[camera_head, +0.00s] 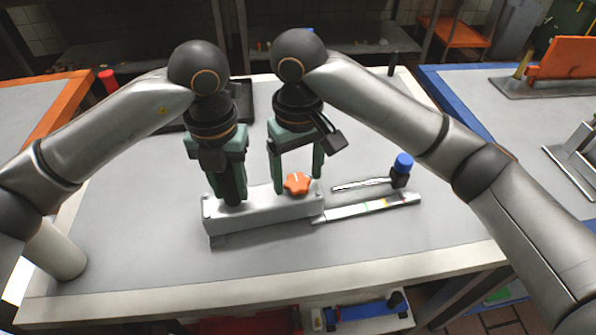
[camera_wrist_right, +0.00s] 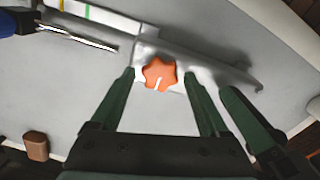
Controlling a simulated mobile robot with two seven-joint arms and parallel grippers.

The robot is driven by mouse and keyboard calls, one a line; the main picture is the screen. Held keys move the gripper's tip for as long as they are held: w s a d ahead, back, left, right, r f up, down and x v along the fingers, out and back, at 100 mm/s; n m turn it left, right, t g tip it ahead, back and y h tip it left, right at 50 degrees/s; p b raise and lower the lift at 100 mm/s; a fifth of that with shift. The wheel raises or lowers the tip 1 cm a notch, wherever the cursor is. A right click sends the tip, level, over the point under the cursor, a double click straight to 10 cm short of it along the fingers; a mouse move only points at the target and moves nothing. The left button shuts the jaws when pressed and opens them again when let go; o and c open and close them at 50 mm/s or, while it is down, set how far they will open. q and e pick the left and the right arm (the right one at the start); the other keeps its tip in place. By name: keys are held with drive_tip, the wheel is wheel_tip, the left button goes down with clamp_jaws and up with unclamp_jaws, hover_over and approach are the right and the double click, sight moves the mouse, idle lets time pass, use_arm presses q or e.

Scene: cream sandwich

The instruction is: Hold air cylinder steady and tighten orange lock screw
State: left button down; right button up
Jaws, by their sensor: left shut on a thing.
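The air cylinder is a long grey block (camera_head: 262,216) lying on the grey table; it also shows in the right wrist view (camera_wrist_right: 200,60). The orange lock screw (camera_head: 297,184) is a star-shaped knob with a white mark, on the cylinder's right part; it also shows in the right wrist view (camera_wrist_right: 159,72). My left gripper (camera_head: 234,200) points down and is shut on the cylinder's left part. My right gripper (camera_head: 299,181) is open, with one finger on either side of the knob. Gaps show between its fingers and the knob in the wrist view.
A slim rod with coloured marks (camera_head: 375,206) extends right from the cylinder. A blue-capped part (camera_head: 403,163) stands behind it. A pale cylinder (camera_head: 57,250) stands at the table's left. A black tray (camera_head: 240,100) lies behind my left gripper. The table's front strip is clear.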

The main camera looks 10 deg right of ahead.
sight(298, 182)
drive_tip(key=shift+o, duration=0.5)
wheel_tip(298, 182, up, 12)
idle(0.4)
use_arm(q)
drive_tip(key=shift+c, duration=1.8)
unclamp_jaws()
